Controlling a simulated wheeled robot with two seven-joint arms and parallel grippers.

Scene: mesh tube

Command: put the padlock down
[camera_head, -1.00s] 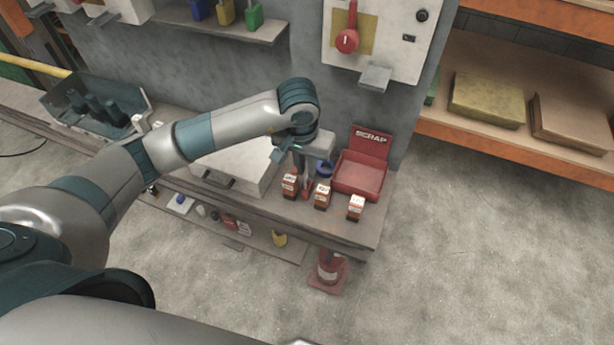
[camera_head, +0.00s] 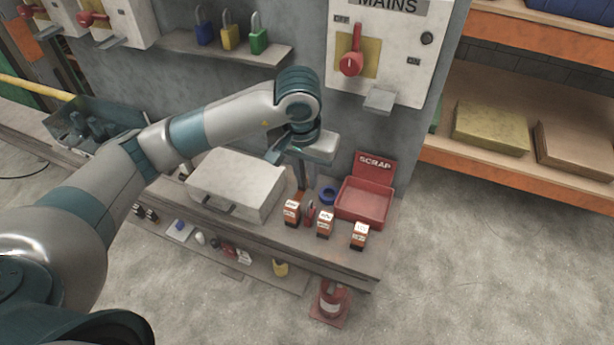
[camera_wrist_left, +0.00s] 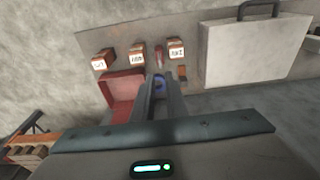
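Three padlocks, a blue one (camera_head: 204,33), a yellow one (camera_head: 229,37) and a green one (camera_head: 259,39), stand on the wall shelf. A small narrow red thing (camera_head: 310,212) is on the bench between the labelled boxes. It also shows in the wrist view (camera_wrist_left: 158,57), but is too small to tell whether it is a padlock. My left gripper (camera_head: 301,178) is above the bench, apart from it, pointing down. My right gripper is not in view.
A mains box (camera_head: 378,50) with a red handle is behind. Open floor (camera_head: 470,270) lies to the right.

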